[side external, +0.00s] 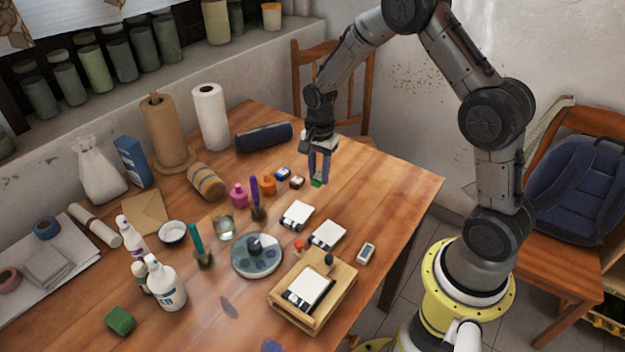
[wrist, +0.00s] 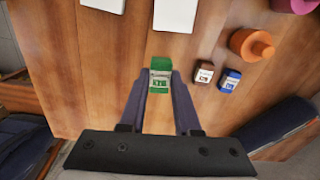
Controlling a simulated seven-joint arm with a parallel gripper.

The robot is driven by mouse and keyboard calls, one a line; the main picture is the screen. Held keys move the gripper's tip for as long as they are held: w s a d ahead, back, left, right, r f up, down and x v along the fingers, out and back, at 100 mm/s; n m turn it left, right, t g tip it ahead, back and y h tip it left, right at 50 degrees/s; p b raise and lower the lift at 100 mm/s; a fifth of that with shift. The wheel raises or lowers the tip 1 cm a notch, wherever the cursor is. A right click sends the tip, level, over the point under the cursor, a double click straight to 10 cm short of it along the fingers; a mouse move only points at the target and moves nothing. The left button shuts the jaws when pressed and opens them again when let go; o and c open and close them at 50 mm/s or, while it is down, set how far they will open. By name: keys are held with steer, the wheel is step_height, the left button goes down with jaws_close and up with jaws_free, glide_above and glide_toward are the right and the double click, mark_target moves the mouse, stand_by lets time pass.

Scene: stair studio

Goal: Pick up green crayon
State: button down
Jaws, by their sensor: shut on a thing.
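A small green block with a pale label (wrist: 161,64) sits between my fingertips in the wrist view; it looks boxy, and I cannot tell whether it is a crayon. My gripper (wrist: 160,90) is shut on it, one finger on each side. In the side view my gripper (side external: 318,176) points down at the table's far right part, with the green block (side external: 316,183) at its tips. The block is at or very near the tabletop; I cannot tell whether it touches. A larger green block (side external: 120,320) lies at the front left.
A blue small block (wrist: 230,80) and a brown one (wrist: 204,72) stand close to the right in the wrist view, with an orange bottle (wrist: 251,45) beyond. White-topped cards (side external: 297,215) lie nearer the wooden box (side external: 340,307).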

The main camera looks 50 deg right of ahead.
steer(key=s+a+r, duration=0.2)
steer(key=s+r, duration=0.5)
steer(key=s, duration=0.4)
steer(key=shift+a, duration=0.2)
steer(key=c, duration=1.1)
jaws_free()
steer(key=shift+c, duration=0.2)
jaws_close()
